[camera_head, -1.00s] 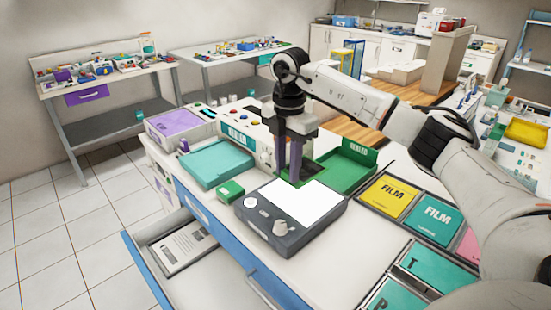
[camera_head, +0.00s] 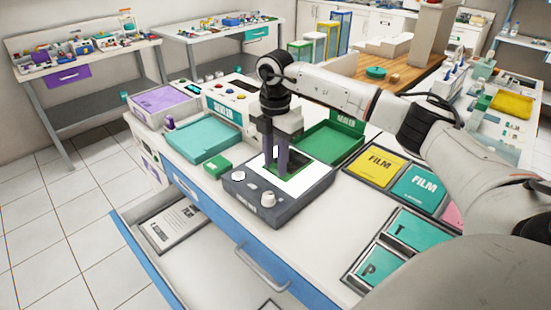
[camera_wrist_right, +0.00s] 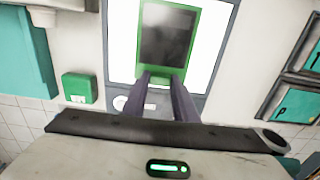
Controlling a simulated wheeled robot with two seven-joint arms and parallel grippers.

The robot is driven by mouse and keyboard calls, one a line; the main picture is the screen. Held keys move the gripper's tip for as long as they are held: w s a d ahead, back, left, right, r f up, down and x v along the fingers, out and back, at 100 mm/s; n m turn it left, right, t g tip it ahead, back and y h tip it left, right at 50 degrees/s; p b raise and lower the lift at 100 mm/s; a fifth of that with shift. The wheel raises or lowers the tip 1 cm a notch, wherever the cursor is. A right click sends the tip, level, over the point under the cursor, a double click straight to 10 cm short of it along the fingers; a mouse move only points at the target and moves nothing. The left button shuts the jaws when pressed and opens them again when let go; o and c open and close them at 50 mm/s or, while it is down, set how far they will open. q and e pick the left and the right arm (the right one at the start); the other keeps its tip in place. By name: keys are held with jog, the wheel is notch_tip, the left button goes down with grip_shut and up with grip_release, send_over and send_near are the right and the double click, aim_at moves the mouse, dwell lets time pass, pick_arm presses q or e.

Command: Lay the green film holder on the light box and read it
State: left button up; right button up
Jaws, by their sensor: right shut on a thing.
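The green film holder (camera_wrist_right: 168,38), a green frame around a dark film, shows in the right wrist view over the lit white panel of the light box (camera_wrist_right: 115,42). In the head view, the light box (camera_head: 275,208) is a dark grey unit with knobs on its front, and part of the film holder (camera_head: 291,172) shows on or just above its panel. My right gripper (camera_head: 276,172) is shut on the near edge of the film holder; its fingers (camera_wrist_right: 162,78) also show in the right wrist view. I cannot tell whether the holder touches the panel. My left gripper is not in view.
A green tray (camera_head: 335,145) lies behind the light box, and a teal tray (camera_head: 203,138) is to its left. A small green box (camera_head: 217,168) stands beside it. Film bins (camera_head: 378,165) are on the right. An open drawer (camera_head: 190,250) juts out in front.

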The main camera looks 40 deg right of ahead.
jog(key=shift+p, duration=0.3)
dwell(0.5)
jog(key=shift+f, duration=0.15)
dwell(0.9)
jog(key=o, duration=1.1)
jog(key=shift+o, duration=0.2)
notch_tip(320, 180, up, 10)
jog(key=shift+b, duration=0.45)
